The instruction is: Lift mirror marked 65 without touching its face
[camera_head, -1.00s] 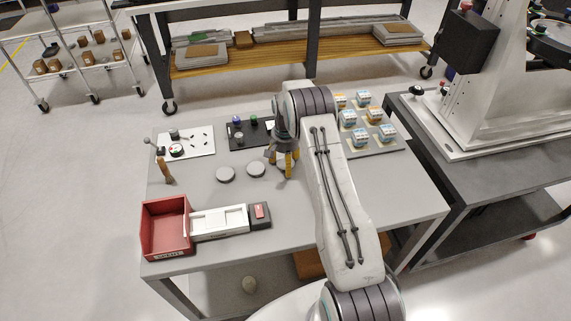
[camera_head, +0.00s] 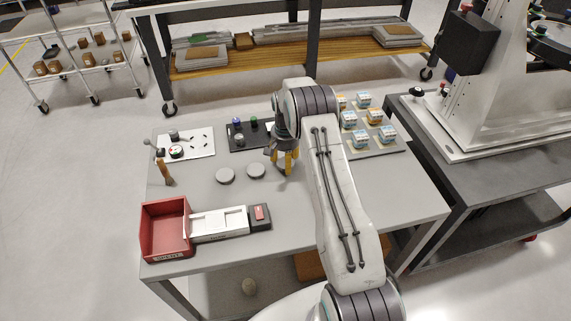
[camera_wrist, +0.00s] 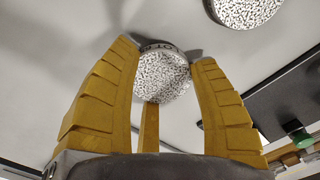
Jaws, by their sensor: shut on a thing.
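My gripper (camera_wrist: 164,55) has yellow fingers shut on a round mirror disc (camera_wrist: 165,80). The fingertips sit at the disc's rim on either side, and its broad speckled grey surface shows between them. The rim has dark marking that I cannot read clearly, so I cannot confirm 65. In the head view my gripper (camera_head: 285,160) is over the table, right of two round grey discs (camera_head: 225,175) and (camera_head: 256,170). Another speckled disc (camera_wrist: 245,8) shows at the top right of the wrist view. Whether the held disc is clear of the table is hard to tell.
A red bin (camera_head: 165,228), a white tray (camera_head: 218,222) and a dark block with a red top (camera_head: 260,216) stand at the front left. A white board (camera_head: 188,143) and a black board (camera_head: 243,133) lie behind. Several small boxes (camera_head: 361,138) stand right of my arm.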

